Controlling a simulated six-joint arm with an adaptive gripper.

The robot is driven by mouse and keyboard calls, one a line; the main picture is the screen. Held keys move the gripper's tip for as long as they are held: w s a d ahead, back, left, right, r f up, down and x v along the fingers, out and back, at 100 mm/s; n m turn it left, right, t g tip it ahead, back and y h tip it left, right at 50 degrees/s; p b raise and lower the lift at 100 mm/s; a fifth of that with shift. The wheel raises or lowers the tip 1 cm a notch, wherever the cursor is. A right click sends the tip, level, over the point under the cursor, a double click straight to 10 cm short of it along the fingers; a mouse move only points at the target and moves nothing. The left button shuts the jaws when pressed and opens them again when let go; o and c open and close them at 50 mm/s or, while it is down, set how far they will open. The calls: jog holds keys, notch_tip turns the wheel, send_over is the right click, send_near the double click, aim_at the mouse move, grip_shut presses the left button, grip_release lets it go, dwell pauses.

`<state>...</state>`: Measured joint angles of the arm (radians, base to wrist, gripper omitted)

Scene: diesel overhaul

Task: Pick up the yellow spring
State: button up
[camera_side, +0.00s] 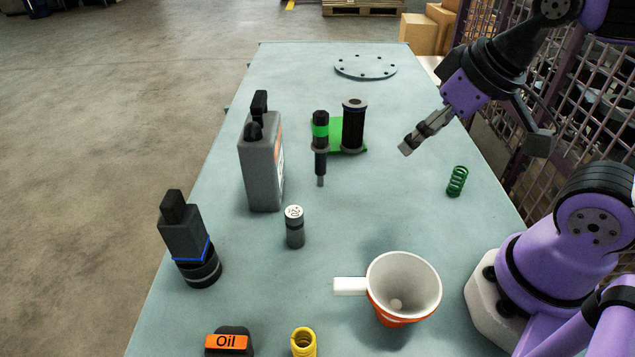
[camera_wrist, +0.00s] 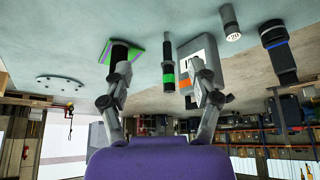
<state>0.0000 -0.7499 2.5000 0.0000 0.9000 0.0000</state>
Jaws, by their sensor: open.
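The yellow spring (camera_side: 303,342) stands upright on the table at the near edge of the side view, partly cut off by the bottom of the picture. It does not show in the wrist view. My gripper (camera_side: 406,146) hangs above the far right part of the table, well away from the yellow spring. The wrist view shows its two fingers (camera_wrist: 163,78) spread apart with nothing between them.

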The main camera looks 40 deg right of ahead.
jog(key=a+f+n+g+y, duration=0.1)
jog(key=a+f+n, duration=0.15)
jog(key=a, duration=0.35)
jog(key=a+f+n+y, duration=0.1)
jog(key=a+n+y, duration=0.1)
jog(key=a+n, duration=0.35)
jog(key=n+g, duration=0.2)
jog(key=n, duration=0.1)
send_near(309, 338)
jog(key=f, duration=0.1)
jog(key=shift+y, duration=0.3)
jog(key=x, duration=0.4)
jog(key=shift+w+d+f, duration=0.25)
jog(key=shift+f, duration=0.1)
jog(key=shift+a+x, duration=0.15)
jog(key=shift+x, duration=1.3)
jog(key=shift+a+x, duration=0.1)
jog(key=shift+x, duration=1.4)
jog(key=shift+s+r, duration=0.1)
grip_shut()
